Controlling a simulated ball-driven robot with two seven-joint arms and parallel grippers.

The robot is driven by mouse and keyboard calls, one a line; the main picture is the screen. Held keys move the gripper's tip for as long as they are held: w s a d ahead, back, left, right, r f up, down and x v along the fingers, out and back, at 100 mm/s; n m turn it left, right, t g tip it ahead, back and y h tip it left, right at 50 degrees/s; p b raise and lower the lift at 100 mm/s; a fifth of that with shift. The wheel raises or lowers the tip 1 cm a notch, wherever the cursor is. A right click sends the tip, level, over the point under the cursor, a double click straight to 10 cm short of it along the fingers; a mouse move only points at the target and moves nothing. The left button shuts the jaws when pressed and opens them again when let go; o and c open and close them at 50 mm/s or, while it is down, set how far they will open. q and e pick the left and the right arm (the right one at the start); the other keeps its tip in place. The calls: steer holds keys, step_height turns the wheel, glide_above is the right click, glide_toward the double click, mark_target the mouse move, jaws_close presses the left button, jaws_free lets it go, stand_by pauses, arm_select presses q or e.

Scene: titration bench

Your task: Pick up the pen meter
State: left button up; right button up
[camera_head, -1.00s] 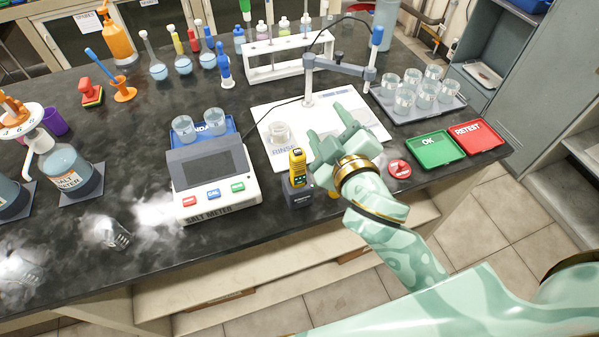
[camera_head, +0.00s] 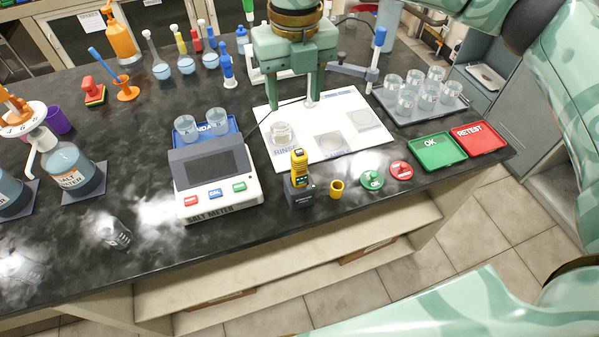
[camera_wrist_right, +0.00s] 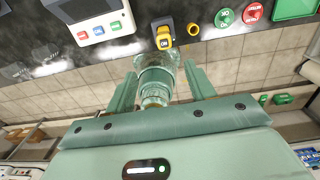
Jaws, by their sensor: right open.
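The pen meter (camera_head: 299,163) is a yellow handheld device with a small dark display. It stands upright in a dark dock (camera_head: 299,191) near the bench's front edge, just right of the salt meter. My right gripper (camera_head: 293,97) points down with its fingers apart, above the white mat and behind the pen meter, touching neither. In the right wrist view, the pen meter (camera_wrist_right: 163,36) shows past the open fingers (camera_wrist_right: 159,68), near the top middle. Nothing is held between the fingers. My left gripper is out of view.
The salt meter (camera_head: 213,179) stands close left of the dock. A small yellow ring-shaped cup (camera_head: 337,189) sits close right, then a green token (camera_head: 371,180) and a red token (camera_head: 401,170). The green tray (camera_head: 437,150) and red tray (camera_head: 481,138) lie farther right.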

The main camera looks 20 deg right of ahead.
steer(key=b, duration=0.1)
glide_toward(299, 151)
steer(key=f, duration=0.5)
steer(key=shift+w+a+f, duration=0.15)
steer(key=shift+w+f, duration=0.05)
steer(key=f, duration=0.5)
steer(key=shift+s+f, duration=0.2)
steer(key=shift+f, duration=0.2)
jaws_close()
